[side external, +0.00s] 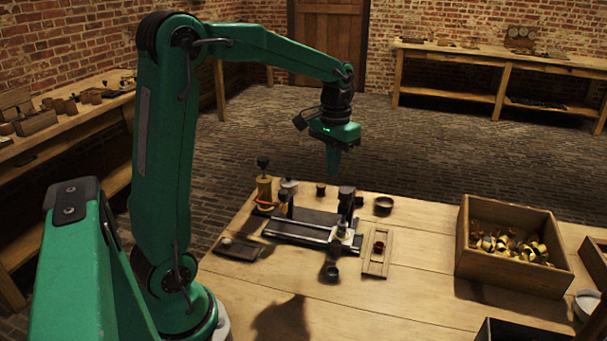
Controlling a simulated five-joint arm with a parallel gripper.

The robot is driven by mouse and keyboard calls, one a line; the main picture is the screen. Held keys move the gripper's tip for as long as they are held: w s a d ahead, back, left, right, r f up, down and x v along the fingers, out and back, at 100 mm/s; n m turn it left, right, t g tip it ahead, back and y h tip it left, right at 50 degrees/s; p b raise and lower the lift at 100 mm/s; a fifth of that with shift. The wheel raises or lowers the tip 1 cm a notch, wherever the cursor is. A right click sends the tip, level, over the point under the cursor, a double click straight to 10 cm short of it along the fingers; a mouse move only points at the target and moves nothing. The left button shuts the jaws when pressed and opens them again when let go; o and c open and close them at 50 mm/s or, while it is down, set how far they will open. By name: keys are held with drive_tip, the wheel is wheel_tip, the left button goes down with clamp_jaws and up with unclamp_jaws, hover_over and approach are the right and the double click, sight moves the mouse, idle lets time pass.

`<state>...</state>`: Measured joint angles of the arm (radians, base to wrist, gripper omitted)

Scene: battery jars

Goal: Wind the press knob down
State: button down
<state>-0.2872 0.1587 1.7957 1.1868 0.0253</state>
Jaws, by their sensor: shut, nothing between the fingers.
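My gripper (333,172) is shut and empty. It points down in the air above the far part of the table, apart from everything below. A dark metal device with a flat bed and a pale rail, which looks like the press (310,228), stands on the table below and to the left of it. A dark upright post (346,202) rises at its right end. A small dark round part (332,272) shows at its front; I cannot tell whether this is the press knob or a separate cup.
A brass cylinder with a dark top (264,190) stands left of the press. A wooden tray (378,252) with a small red item lies right of it. A small dark bowl (383,204) is behind the tray. A wooden crate (515,276) holds brass pieces.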

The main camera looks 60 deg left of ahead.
sight(343, 189)
drive_tip(key=d, duration=0.1)
drive_tip(key=w+d+r, duration=0.1)
drive_tip(key=shift+d, duration=0.35)
drive_tip(key=shift+f, duration=0.15)
drive_tip(key=shift+f, duration=3.4)
drive_tip(key=shift+w+a, duration=0.15)
drive_tip(key=shift+w, duration=0.1)
drive_tip(key=shift+s+a, duration=0.2)
drive_tip(key=shift+a, duration=0.3)
drive_tip(key=shift+s+a, duration=0.15)
drive_tip(key=shift+a, duration=0.3)
drive_tip(key=shift+s, duration=0.4)
